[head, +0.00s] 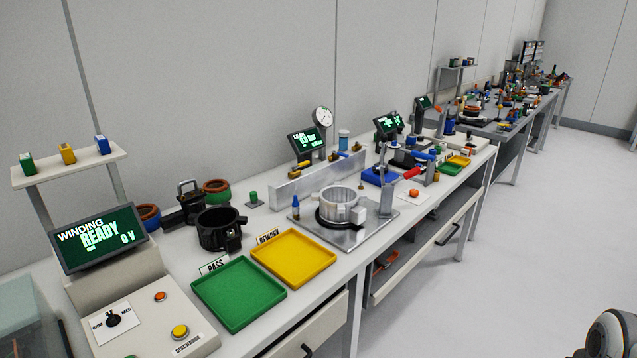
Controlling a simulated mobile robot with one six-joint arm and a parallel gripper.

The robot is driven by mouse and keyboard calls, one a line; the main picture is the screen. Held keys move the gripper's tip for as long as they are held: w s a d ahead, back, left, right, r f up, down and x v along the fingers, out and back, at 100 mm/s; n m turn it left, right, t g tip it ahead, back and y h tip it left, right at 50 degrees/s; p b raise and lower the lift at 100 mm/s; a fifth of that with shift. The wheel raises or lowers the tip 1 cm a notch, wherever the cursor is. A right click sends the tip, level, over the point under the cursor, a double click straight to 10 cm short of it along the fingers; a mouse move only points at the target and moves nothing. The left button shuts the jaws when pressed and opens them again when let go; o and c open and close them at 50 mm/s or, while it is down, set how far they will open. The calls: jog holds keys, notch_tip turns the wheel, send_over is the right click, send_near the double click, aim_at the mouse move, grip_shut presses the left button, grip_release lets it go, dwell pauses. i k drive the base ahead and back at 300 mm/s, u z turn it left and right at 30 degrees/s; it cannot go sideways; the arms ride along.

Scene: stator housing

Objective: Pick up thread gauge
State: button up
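I cannot tell for sure which item is the thread gauge. Small candidates stand on the long workbench: a slim blue piece (296,208) near the metal plate, and a green knob-like piece (253,197) behind it. A silver ring-shaped housing (338,204) sits on a metal plate (371,234) in the middle of the bench. My gripper is not in view; only a rounded grey and black part of my own body shows at the lower right corner.
A green PASS tray (239,293) and a yellow REWORK tray (293,258) lie at the front. A black housing (219,229) stands behind them. The WINDING screen (98,237) is at the left. A red-handled lever (405,174) rises beyond the plate. The floor at right is clear.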

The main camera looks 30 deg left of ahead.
aim_at(253, 196)
jog(key=u, duration=0.85)
jog(key=i, duration=1.35)
jog(key=u, duration=0.9)
jog(key=k, duration=0.65)
jog(key=u, duration=0.2)
jog(key=i, duration=0.75)
jog(key=z, duration=0.1)
